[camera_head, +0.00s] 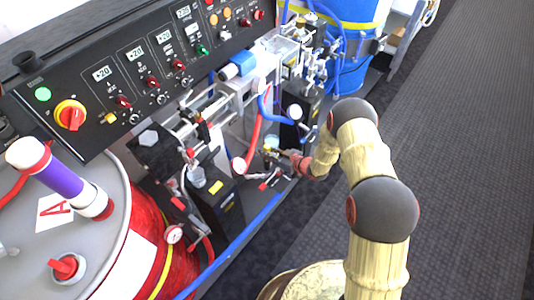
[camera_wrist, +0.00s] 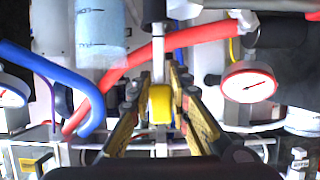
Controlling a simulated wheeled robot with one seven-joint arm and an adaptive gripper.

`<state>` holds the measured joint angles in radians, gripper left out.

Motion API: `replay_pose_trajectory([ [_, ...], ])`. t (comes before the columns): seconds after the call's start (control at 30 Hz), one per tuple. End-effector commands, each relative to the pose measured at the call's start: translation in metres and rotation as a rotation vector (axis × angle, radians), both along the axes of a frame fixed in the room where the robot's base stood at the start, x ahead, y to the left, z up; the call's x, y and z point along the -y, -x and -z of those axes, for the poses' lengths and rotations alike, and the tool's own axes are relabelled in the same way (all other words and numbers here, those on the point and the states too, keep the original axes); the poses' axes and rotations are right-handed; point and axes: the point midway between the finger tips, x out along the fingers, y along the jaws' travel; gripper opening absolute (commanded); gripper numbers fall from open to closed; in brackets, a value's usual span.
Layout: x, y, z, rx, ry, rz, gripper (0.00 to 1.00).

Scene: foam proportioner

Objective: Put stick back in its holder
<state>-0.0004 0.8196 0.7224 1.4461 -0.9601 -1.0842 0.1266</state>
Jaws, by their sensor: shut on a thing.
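My gripper (camera_head: 288,155) reaches into the machine from the right in the head view. In the wrist view my gripper (camera_wrist: 161,92) has its two yellowish fingers closed on a yellow piece (camera_wrist: 160,104). A thin grey rod (camera_wrist: 158,62) runs up from the yellow piece toward a dark part at the top. I take the rod and yellow piece as the stick; whether it touches that dark part I cannot tell. I cannot make out the stick in the head view. Which part is its holder is unclear.
A translucent cup (camera_wrist: 101,32) hangs at the upper left in the wrist view. A red hose (camera_wrist: 120,68), a blue hose (camera_wrist: 62,84) and a pressure gauge (camera_wrist: 249,84) crowd around. A red drum (camera_head: 117,228) and control panel (camera_head: 150,70) stand left. Open floor (camera_head: 455,150) lies right.

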Motion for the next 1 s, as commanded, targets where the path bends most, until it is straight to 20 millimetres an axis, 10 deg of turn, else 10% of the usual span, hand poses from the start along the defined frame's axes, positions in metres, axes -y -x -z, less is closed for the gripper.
replay_pose_trajectory([
  [0.47, -0.0001, -0.0007, 0.0066, 0.003, 0.000, -0.001, 0.00],
  [0.5, -0.0001, -0.0005, 0.0070, 0.001, 0.000, 0.000, 0.19],
  [1.0, -0.0001, -0.0005, 0.0057, 0.002, 0.000, -0.001, 0.37],
])
